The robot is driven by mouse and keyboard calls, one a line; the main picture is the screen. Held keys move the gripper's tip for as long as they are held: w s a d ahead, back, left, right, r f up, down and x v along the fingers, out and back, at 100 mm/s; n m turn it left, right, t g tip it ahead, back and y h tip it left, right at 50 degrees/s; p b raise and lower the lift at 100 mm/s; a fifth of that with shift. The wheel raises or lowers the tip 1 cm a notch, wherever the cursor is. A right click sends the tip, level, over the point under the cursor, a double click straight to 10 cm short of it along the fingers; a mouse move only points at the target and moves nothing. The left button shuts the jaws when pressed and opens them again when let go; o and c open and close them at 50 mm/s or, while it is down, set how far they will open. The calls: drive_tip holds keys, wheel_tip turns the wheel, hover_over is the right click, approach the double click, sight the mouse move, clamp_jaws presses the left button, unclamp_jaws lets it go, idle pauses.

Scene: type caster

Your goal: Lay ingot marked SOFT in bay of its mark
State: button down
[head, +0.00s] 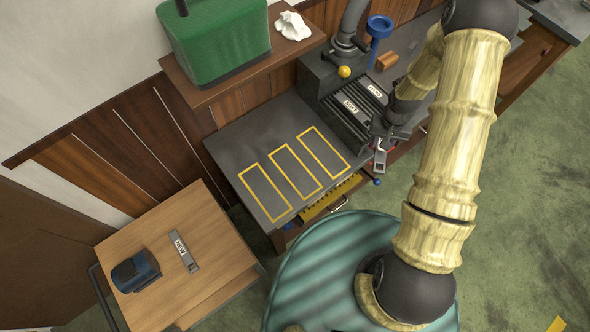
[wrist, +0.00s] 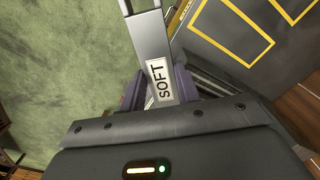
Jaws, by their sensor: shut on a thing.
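My gripper (head: 383,142) is shut on a grey metal ingot (wrist: 148,38), held up near the right side of the grey bench (head: 232,152). In the wrist view the ingot carries a white label reading SOFT, close to the gripper's fingers (wrist: 160,88). In the head view the ingot (head: 380,161) hangs below the gripper. Three yellow-outlined bays lie on the bench: left (head: 265,193), middle (head: 297,172) and right (head: 325,152). All three look empty. I cannot read any bay marks.
A dark caster (head: 322,78) with labelled ingots stands behind the bays. A wooden cart (head: 215,240) at lower left holds another labelled ingot (head: 183,251) and a dark blue object (head: 135,271). A green container (head: 215,40) sits on a raised shelf. A drawer handle projects at the bench front.

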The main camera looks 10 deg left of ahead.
drive_tip(key=s+a+f+n+b, duration=0.1)
drive_tip(key=s+a+n+b, duration=0.1)
drive_tip(key=a+b, duration=0.5)
drive_tip(key=s+a+f+n+b, duration=0.2)
drive_tip(key=s+a+n+b, duration=0.1)
drive_tip(key=a+b, duration=0.5)
drive_tip(key=s+a+f+n+b, duration=0.1)
drive_tip(key=s+a+n+b, duration=0.1)
drive_tip(key=a+n+b, duration=0.2)
drive_tip(key=a+b, duration=0.3)
drive_tip(key=a, duration=0.3)
drive_tip(key=shift+s+a+f+n+b, duration=0.15)
drive_tip(key=shift+a+f+n+b, duration=0.1)
drive_tip(key=shift+n+b, duration=0.15)
drive_tip(key=shift+f, duration=3.15)
drive_tip(key=shift+f, duration=1.85)
